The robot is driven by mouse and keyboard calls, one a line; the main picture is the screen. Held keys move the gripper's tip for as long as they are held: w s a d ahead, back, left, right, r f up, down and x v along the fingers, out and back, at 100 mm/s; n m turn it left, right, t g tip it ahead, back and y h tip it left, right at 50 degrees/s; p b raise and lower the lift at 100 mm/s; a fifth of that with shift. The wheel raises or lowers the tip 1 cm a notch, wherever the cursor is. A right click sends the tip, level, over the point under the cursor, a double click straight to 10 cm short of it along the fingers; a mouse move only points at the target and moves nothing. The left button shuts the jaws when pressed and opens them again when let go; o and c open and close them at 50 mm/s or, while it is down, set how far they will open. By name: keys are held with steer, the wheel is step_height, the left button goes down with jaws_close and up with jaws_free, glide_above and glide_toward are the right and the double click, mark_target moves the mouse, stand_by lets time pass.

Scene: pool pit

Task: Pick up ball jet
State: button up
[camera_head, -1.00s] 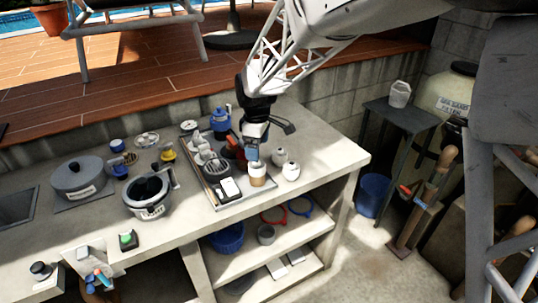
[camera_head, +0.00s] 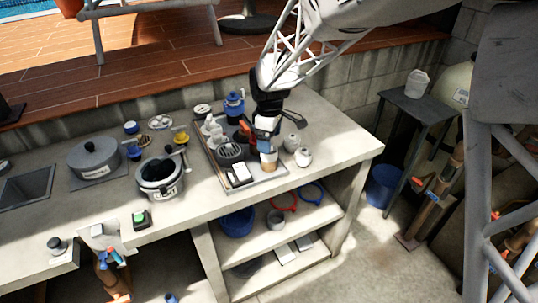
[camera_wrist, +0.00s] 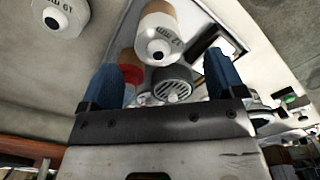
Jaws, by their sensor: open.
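Two fittings with a ball-shaped nozzle and a dark hole show in the wrist view. One has a tan body and white face (camera_wrist: 160,38); it stands at the tray's right side in the head view (camera_head: 268,162). The other is white (camera_wrist: 60,16), at the upper left of the wrist view. Their small lettering is not clearly readable, so I cannot tell which is the ball jet. My gripper (camera_head: 264,146) is open and empty, just above and behind the tan fitting. Its blue fingers also show in the wrist view (camera_wrist: 164,62), with the tan fitting beyond them.
The tray (camera_head: 258,188) holds a grey slotted fitting (camera_head: 230,153), a red-orange part (camera_head: 246,128) and white parts. A blue-topped pot (camera_head: 234,104) is behind. The counter's right end is clear.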

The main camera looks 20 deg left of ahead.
mark_target(269, 156)
steer(key=shift+w+a+f, duration=0.1)
steer(key=shift+f, duration=2.45)
steer(key=c, duration=1)
